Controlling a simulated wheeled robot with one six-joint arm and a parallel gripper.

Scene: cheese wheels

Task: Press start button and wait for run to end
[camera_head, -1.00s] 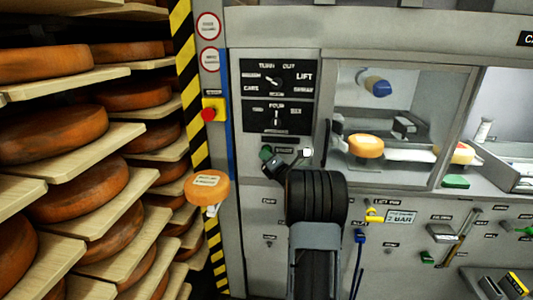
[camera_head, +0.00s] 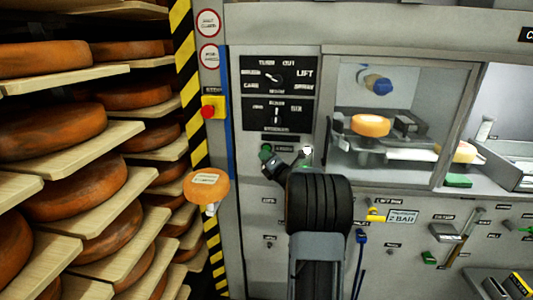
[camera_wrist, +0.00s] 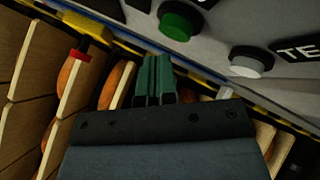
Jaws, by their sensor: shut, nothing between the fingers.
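The green button (camera_wrist: 180,22) is on the grey panel in the wrist view, with a white button (camera_wrist: 247,62) to its lower right. My gripper (camera_wrist: 154,62) has its green fingers shut and empty, left of and below the green button in that picture. No contact with it shows. In the head view my gripper (camera_head: 268,158) is at the panel below the dials, and I cannot separate its green tips from the button there. Behind the window, an orange cheese wheel (camera_head: 370,125) sits on a mechanism, below a blue-ended part (camera_head: 378,85).
Two dial plates (camera_head: 277,78) are above my gripper. A red emergency button (camera_head: 208,112) on yellow is to the left. A labelled cheese (camera_head: 206,187) stands out by the striped post. Shelves of cheese wheels (camera_head: 50,127) fill the left side.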

